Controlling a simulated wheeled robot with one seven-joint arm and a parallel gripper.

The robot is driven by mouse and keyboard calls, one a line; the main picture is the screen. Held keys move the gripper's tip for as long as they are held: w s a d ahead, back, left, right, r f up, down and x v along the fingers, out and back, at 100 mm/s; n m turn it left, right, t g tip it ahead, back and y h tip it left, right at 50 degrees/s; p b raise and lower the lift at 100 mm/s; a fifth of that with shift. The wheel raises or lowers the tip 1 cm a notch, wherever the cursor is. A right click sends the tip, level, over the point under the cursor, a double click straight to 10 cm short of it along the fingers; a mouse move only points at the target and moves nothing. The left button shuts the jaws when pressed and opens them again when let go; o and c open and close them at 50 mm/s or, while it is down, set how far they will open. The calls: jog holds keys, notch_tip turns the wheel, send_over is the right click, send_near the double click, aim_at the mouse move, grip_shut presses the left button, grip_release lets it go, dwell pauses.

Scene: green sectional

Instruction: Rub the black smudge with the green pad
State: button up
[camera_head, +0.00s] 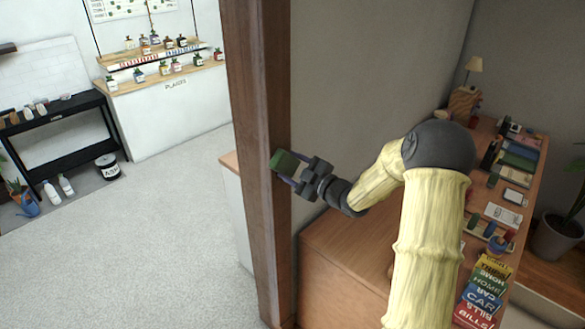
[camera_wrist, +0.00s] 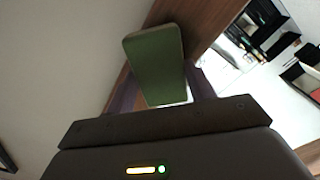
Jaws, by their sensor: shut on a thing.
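My gripper (camera_head: 285,171) is shut on the green pad (camera_head: 284,161) and holds it up in front of the brown wooden post (camera_head: 262,120). In the wrist view the green pad (camera_wrist: 157,65) sits between my two fingers, with the post behind it. I cannot tell whether the pad touches the post. I see no black smudge in either view; the pad and gripper hide part of the post.
A wooden desk (camera_head: 335,262) with books, boxes and papers stands at the right, below my arm. A grey wall (camera_head: 345,80) is behind my arm. A black shelf (camera_head: 65,150) and a counter with bottles (camera_head: 165,85) stand far left. The pale floor (camera_head: 150,240) is open.

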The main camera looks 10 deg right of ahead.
jog(key=shift+f+b, duration=0.9)
jog(key=shift+f, duration=0.25)
notch_tip(320, 180, down, 4)
jog(key=b, duration=0.3)
jog(key=shift+r+b, duration=0.2)
jog(key=shift+b, duration=0.15)
jog(key=shift+b+v, duration=0.4)
jog(key=shift+v, duration=2.5)
jog(key=v, duration=0.3)
